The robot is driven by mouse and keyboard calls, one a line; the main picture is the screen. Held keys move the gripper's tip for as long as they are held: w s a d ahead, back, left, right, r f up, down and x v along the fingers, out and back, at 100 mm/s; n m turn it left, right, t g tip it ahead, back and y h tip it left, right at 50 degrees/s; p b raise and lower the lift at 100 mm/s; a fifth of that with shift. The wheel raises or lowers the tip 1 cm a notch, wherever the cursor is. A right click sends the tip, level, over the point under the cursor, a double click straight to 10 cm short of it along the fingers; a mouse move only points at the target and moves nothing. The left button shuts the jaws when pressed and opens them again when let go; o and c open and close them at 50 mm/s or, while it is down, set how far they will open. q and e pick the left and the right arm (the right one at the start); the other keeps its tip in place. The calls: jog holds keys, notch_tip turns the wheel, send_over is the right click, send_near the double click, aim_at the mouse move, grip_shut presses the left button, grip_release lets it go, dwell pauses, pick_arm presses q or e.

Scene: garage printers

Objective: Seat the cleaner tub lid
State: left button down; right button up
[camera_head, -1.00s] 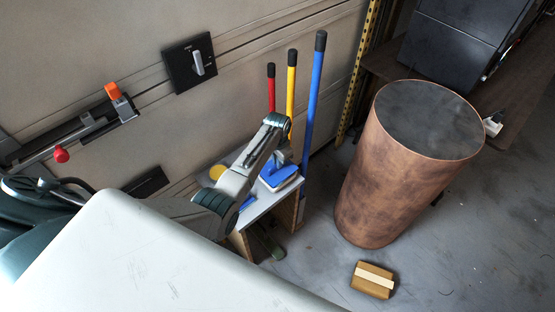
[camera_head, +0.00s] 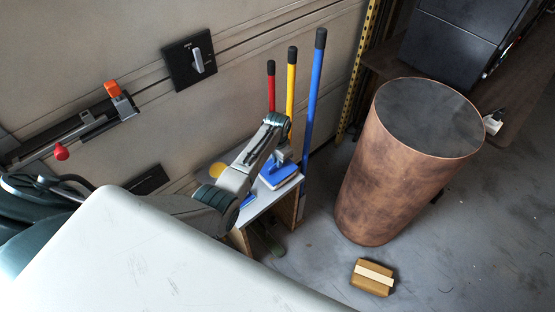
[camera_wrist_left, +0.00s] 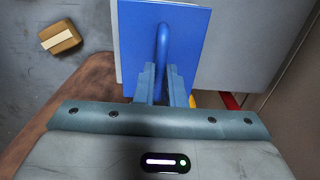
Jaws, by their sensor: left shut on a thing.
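The blue lid (camera_head: 277,177) has an arched handle (camera_wrist_left: 162,45) and sits over the small white-topped bench (camera_head: 262,198). My left gripper (camera_wrist_left: 161,84) is shut on the handle, with its fingers on both sides of it. In the head view the left gripper (camera_head: 281,157) reaches down to the lid from above. A pale edge shows under the lid, perhaps the tub's rim; I cannot tell whether the two touch. The tub's body is mostly hidden. My right gripper is in neither view.
Red (camera_head: 271,88), yellow (camera_head: 291,80) and blue (camera_head: 313,105) poles stand behind the bench. A large copper drum (camera_head: 395,175) and a brown box (camera_head: 372,277) stand to the right on the floor.

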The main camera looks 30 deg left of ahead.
pick_arm(q)
jog(key=shift+r+p, duration=0.15)
jog(key=shift+p, duration=0.2)
dwell(0.4)
jog(key=shift+f+b, duration=0.6)
jog(key=shift+f, duration=0.25)
dwell(0.3)
jog(key=c, duration=1.4)
grip_release()
jog(key=shift+c, duration=0.2)
notch_tip(320, 180, up, 11)
jog(key=shift+b, duration=0.35)
jog(key=shift+f, duration=0.1)
